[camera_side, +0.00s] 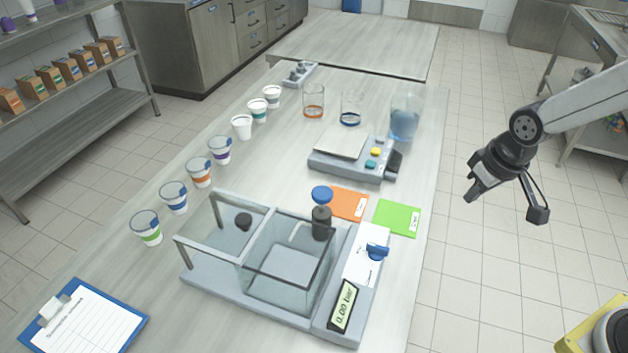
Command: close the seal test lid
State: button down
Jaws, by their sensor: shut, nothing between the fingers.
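The seal test unit (200,277) stands on the near part of the bench, with a grey base and a clear-walled chamber (285,283). Its clear lid (215,232), with a black knob (243,220), lies beside the chamber on the left, over a support frame. The chamber top looks uncovered. My gripper (474,193) is shut and empty, in the air to the right of the bench, well apart from the lid.
A display (344,305) reading 0.00 bar and a blue handle (377,251) are on the unit's right side. Several cups stand in a row along the left. Scales (345,158), beakers and a blue jug (405,117) stand behind. Orange and green cards (397,217) lie nearer; a clipboard (86,320) lies front left.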

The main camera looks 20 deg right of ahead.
jog(key=w+a+r+n, duration=0.2)
jog(key=w+a+r, duration=0.1)
jog(key=w+a, duration=0.65)
notch_tip(320, 180, up, 6)
jog(key=n+y, duration=0.2)
jog(key=n, duration=0.2)
send_over(229, 219)
jog(key=s, duration=0.1)
jog(key=shift+d+f, duration=0.15)
jog(key=shift+d, duration=0.15)
jog(key=shift+f, duration=0.15)
jog(key=x, duration=0.9)
jog(key=shift+w+a+f, duration=0.1)
jog(key=shift+w+f, duration=0.1)
jog(key=shift+f, duration=0.1)
jog(key=shift+s+d+f, duration=0.15)
jog(key=shift+s+d, duration=0.45)
jog(key=shift+s, duration=0.15)
jog(key=shift+s+d+f, duration=0.15)
jog(key=shift+s+d, duration=0.4)
jog(key=shift+s, duration=0.25)
